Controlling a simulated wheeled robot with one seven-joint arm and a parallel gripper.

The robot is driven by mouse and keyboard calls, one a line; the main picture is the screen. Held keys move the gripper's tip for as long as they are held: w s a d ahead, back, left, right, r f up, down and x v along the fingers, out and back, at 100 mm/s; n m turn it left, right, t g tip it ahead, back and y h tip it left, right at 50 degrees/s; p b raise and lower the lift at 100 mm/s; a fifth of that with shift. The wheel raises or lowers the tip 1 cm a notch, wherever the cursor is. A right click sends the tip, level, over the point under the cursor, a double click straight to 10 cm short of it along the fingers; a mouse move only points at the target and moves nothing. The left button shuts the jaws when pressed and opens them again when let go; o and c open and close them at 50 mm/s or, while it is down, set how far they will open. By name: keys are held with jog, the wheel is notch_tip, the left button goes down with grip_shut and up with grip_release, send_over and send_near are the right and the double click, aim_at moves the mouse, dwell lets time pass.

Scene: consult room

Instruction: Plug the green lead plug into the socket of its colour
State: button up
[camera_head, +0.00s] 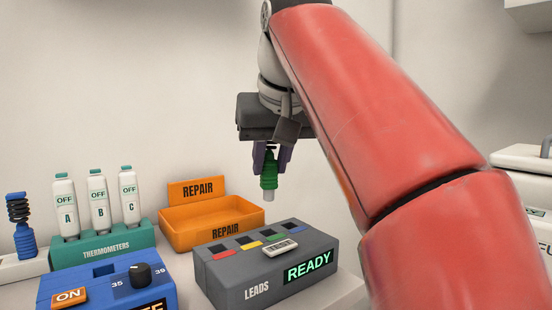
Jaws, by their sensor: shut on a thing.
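My gripper (271,160) is shut on the green lead plug (268,182) and holds it upright, its pale tip pointing down. The plug hangs in the air above the back part of the grey LEADS box (236,293), apart from it. The box has a row of dark square sockets on top with colour marks beside them. The box's front display (308,265) reads READY.
An orange REPAIR tray (180,241) stands behind and left. A teal THERMOMETERS rack (70,258) holds white bottles A, B and C. A blue unit (80,288) with a black knob stands front left. My red arm hides the right side.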

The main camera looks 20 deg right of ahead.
aim_at(270, 187)
jog(key=shift+a+f, duration=0.1)
jog(key=shift+f, duration=0.6)
jog(key=shift+f+b, duration=1.2)
jog(key=shift+f, duration=0.35)
jog(key=shift+f+b, duration=1.15)
jog(key=shift+f, duration=0.45)
jog(key=o, duration=1.1)
jog(key=shift+c, duration=0.2)
jog(key=p+v, duration=0.2)
jog(key=v, duration=0.6)
jog(key=shift+p, duration=0.3)
